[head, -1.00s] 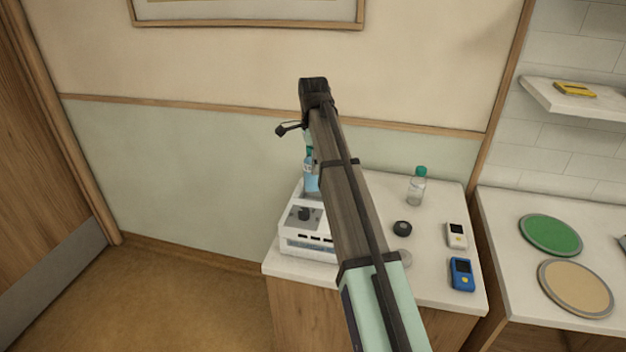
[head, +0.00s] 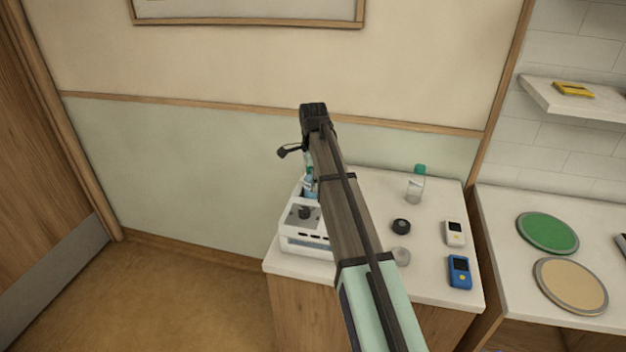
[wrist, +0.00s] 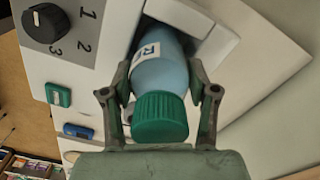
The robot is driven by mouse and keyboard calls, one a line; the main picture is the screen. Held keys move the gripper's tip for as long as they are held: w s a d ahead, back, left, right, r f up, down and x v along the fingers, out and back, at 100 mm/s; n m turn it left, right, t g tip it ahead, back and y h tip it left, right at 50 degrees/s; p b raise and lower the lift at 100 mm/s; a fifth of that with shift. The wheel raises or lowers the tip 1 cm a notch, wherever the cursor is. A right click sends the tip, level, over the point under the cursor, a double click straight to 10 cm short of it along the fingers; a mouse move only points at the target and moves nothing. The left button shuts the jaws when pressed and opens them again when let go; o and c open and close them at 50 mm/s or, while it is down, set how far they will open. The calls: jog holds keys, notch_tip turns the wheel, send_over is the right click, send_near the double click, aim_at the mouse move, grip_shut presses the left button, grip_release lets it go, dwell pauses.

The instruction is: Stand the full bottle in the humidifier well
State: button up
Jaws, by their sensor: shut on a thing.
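The full bottle (wrist: 160,65) is light blue with a green cap (wrist: 159,117) and a white label. My gripper (wrist: 158,95) is shut on it just below the cap in the wrist view. The white humidifier (head: 303,242) stands at the left of the bedside top, with a dark dial. Its white well walls (wrist: 207,45) flank the far end of the bottle, which is hidden; I cannot tell if it rests on the bottom. In the head view the bottle (head: 308,188) shows at the back of the humidifier, partly behind my arm.
A clear bottle (head: 415,187) with a green cap stands at the back right. A black round piece (head: 401,226), a grey disc (head: 401,256), a white meter (head: 454,233) and a blue meter (head: 459,271) lie on the cabinet top (head: 433,292). The wall is close behind.

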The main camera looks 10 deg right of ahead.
jog(key=o, duration=1.5)
notch_tip(320, 180, up, 12)
jog(key=b, duration=0.3)
jog(key=shift+r, duration=0.1)
